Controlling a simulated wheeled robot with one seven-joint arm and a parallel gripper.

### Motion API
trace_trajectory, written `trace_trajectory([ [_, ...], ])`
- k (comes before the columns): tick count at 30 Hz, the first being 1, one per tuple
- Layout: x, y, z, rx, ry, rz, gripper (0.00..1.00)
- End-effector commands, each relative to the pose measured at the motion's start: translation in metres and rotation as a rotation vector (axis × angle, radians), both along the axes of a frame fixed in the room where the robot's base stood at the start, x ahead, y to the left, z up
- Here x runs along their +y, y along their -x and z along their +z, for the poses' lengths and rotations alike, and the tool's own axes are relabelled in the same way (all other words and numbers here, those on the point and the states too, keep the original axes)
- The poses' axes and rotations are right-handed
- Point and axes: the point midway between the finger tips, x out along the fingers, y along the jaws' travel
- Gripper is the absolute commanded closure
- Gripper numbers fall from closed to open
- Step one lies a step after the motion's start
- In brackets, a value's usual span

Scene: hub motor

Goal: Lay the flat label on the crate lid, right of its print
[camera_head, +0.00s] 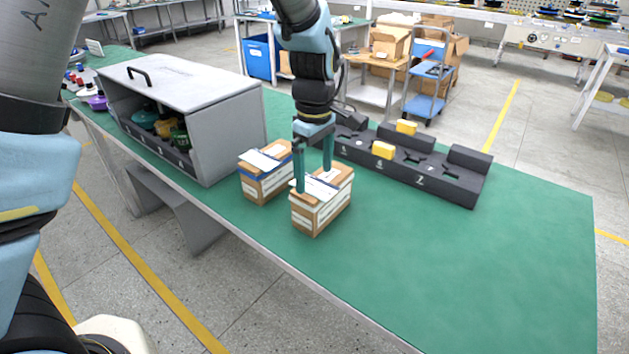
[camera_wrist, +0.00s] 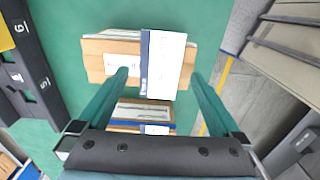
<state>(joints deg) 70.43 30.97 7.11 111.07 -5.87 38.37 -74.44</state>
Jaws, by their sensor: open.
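A cardboard crate (camera_head: 308,219) stands on the green table below my gripper (camera_head: 314,181); its lid also shows in the wrist view (camera_wrist: 97,50). The flat label (camera_wrist: 168,65), white with a dark blue strip, lies across this lid, right of a white print (camera_wrist: 121,67) in the wrist view. It appears to stick out past the lid's edges. In the head view the label (camera_head: 318,188) shows between the fingers. My gripper is open, with one finger on each side of the label and apart from it. Whether the label rests fully flat is hard to tell.
A second cardboard crate (camera_head: 264,188) with white and blue on top stands close on the left. A grey cabinet (camera_head: 228,135) stands beyond it. A black numbered rack (camera_head: 440,180) with yellow blocks lies behind. The table's right part (camera_head: 480,260) is clear.

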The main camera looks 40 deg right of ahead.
Motion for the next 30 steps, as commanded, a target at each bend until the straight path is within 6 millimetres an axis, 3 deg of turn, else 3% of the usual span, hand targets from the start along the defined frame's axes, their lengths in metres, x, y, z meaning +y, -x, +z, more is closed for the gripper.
trace_trajectory([
  [4, 0.0005, 0.0, -0.0122, 0.0, -0.001, 0.0, 0.0],
  [11, 0.0, 0.0, -0.014, -0.001, 0.002, 0.0, 0.0],
  [30, 0.0001, 0.0, -0.0137, 0.0, 0.001, -0.001, 0.71],
])
